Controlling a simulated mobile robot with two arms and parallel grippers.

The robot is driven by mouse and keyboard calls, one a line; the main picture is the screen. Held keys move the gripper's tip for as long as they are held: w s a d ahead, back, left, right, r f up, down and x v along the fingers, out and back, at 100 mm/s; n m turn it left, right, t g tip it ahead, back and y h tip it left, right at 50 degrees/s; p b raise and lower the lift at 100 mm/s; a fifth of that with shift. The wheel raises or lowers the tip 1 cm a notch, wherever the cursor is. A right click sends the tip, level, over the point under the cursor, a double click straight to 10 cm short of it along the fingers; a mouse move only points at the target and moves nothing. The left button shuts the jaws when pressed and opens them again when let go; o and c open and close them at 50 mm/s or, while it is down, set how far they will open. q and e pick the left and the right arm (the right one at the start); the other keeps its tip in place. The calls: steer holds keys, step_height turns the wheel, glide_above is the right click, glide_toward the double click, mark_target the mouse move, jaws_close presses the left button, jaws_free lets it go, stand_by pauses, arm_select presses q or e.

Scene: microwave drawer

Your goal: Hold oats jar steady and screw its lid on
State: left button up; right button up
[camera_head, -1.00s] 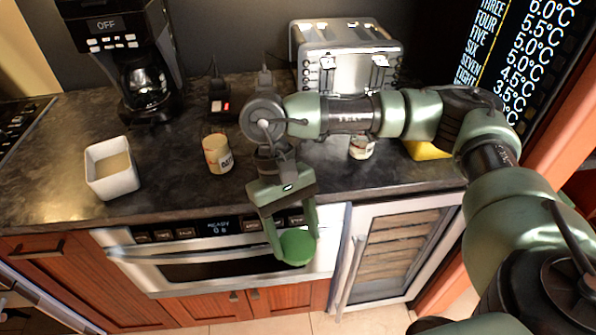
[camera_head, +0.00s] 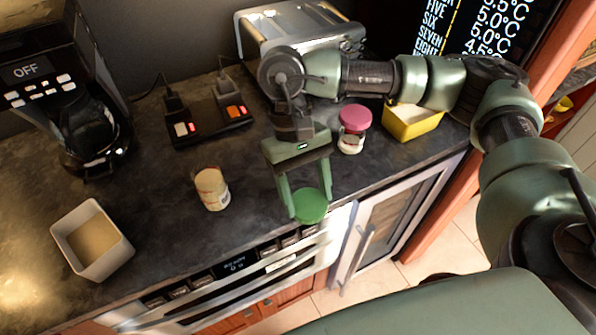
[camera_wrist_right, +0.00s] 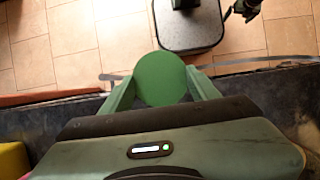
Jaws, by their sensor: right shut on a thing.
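The oats jar (camera_head: 212,190), a small cream jar with a lighter top and no lid on it, stands upright on the dark counter (camera_head: 165,225) in the head view. My right gripper (camera_head: 310,198) is shut on a round green lid (camera_head: 312,208), to the right of the jar and apart from it, by the counter's front edge. The lid also shows between the right fingers in the right wrist view (camera_wrist_right: 160,80). My left gripper is not in view, and nothing is seen holding the jar.
A white square container (camera_head: 113,256) stands left of the jar. A pink-lidded jar (camera_head: 354,118) and a yellow bin (camera_head: 410,124) stand to the right. Behind are a coffee maker (camera_head: 50,85), a power strip (camera_head: 212,122) and a silver appliance (camera_head: 290,32). Bare counter surrounds the jar.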

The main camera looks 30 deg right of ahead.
steer(key=shift+s+a+r, duration=0.3)
steer(key=shift+s, duration=0.35)
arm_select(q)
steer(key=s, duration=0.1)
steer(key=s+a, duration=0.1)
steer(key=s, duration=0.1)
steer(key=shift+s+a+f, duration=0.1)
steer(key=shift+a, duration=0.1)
arm_select(e)
steer(key=w+a+r+m+t+y, duration=0.2)
steer(key=w+a+r+m+y, duration=0.2)
steer(key=w+a+r+m, duration=0.7)
steer(key=w+a+m, duration=0.2)
steer(key=w+a, duration=0.1)
steer(key=shift+w+t, duration=0.3)
steer(key=shift+t, duration=0.1)
steer(key=shift+f, duration=1.95)
